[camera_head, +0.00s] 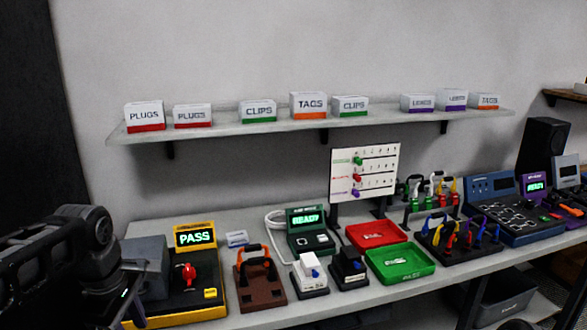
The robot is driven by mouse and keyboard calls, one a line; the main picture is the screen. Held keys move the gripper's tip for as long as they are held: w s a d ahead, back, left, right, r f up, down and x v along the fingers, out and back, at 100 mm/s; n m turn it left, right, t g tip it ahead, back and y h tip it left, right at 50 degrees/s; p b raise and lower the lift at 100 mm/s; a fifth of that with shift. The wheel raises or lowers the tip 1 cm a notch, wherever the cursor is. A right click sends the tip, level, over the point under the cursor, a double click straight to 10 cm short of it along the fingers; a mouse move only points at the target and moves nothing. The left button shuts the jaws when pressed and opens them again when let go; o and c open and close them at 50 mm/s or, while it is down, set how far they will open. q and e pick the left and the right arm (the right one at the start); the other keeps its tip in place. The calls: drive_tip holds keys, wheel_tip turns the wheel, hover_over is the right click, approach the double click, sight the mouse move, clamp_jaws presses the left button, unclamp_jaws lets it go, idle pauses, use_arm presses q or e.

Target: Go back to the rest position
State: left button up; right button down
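My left arm (62,262) comes in at the lower left, dark and jointed, beside the yellow test station and overlapping its left side. No fingers of my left gripper can be made out in the frame. My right arm and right gripper are not in view. The yellow test station (205,312) has a lit screen reading PASS (195,238) and a red plug-like part (189,275) on its dark top. A grey block (145,262) stands at its left, partly behind my arm.
A brown stand (261,288) holds an orange-and-black cable. Beyond are a green READY unit (311,225), white (309,274) and black (349,268) blocks, red (377,234) and green (400,264) trays, a cable rack (460,240) and a blue console (510,215). Labelled boxes line the shelf (290,119).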

use_arm(q)
drive_tip(key=w+d+f+m+t+h, duration=0.1)
drive_tip(key=w+d+f+m+t, duration=0.3)
drive_tip(key=w+m, duration=0.35)
drive_tip(key=w+d+f+m+h, duration=0.1)
drive_tip(key=d+f+m, duration=0.2)
drive_tip(key=d+f, duration=0.35)
drive_tip(key=d+f+m+h, duration=0.1)
drive_tip(key=d+f+m, duration=0.15)
drive_tip(key=f, duration=0.65)
drive_tip(key=s+d+f+m, duration=0.1)
drive_tip(key=s+d+f, duration=0.2)
drive_tip(key=f, duration=0.3)
drive_tip(key=s+d+f+m, duration=0.1)
drive_tip(key=s+d+f, duration=0.2)
drive_tip(key=f, duration=0.2)
drive_tip(key=s+d+f+g, duration=0.2)
drive_tip(key=s+f, duration=0.4)
drive_tip(key=s, duration=0.3)
drive_tip(key=s+d+f+m+g+h, duration=0.1)
drive_tip(key=s+d+f+g, duration=0.2)
drive_tip(key=s+f, duration=0.3)
drive_tip(key=s+d, duration=0.1)
drive_tip(key=s, duration=0.3)
